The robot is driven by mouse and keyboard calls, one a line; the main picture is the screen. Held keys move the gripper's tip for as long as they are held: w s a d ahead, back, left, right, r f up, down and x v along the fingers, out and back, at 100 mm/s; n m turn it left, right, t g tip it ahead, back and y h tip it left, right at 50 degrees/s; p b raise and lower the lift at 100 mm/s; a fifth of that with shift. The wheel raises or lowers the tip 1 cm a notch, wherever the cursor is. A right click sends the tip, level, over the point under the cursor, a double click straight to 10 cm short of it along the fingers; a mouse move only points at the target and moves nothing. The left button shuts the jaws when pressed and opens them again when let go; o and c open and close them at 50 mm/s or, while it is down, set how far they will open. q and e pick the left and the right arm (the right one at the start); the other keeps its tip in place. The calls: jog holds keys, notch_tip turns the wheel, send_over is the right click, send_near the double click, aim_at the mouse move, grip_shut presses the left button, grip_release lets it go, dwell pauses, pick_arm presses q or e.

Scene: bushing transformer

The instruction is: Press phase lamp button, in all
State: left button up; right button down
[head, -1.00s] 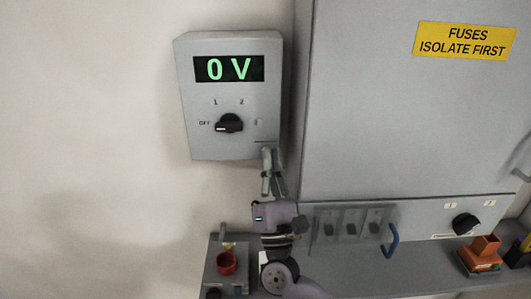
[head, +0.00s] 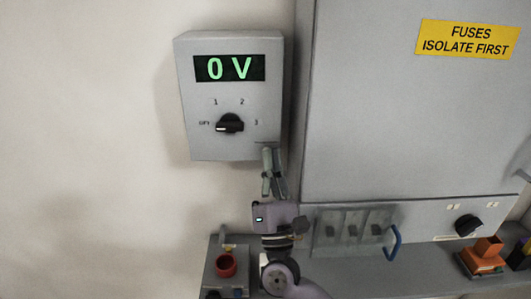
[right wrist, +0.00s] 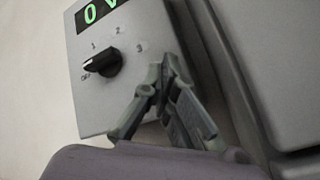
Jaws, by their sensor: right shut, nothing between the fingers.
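A grey meter box (head: 185,115) on the wall shows "0 V" in green on its display (head: 230,68); it also shows in the right wrist view (right wrist: 88,115). Its black rotary knob (head: 229,124) points toward OFF, with positions 1, 2 and 3 around it; the knob also shows in the right wrist view (right wrist: 101,63). My right gripper (head: 268,152) is shut and empty at the box's lower right corner; its fingertips also show in the right wrist view (right wrist: 165,72). I cannot tell whether they touch the box. I cannot make out a phase lamp button. My left gripper is out of view.
A large grey cabinet (head: 400,110) with a yellow fuse sign (head: 467,39) stands close to the right of my gripper. Below it are a clear-covered switch panel (head: 350,230), a blue handle (head: 393,242) and a black knob (head: 467,226).

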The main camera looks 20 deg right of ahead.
jog(key=shift+s+d, duration=0.1)
jog(key=shift+s, duration=0.6)
jog(key=shift+s+a+b, duration=0.15)
jog(key=shift+s+a, duration=0.1)
jog(key=shift+s, duration=0.55)
jog(key=shift+s+a+b, duration=0.1)
jog(key=shift+s+a, duration=0.2)
jog(key=shift+s, duration=0.45)
jog(key=shift+s+a+b, duration=0.15)
jog(key=shift+s+a, duration=0.1)
jog(key=shift+s, duration=0.55)
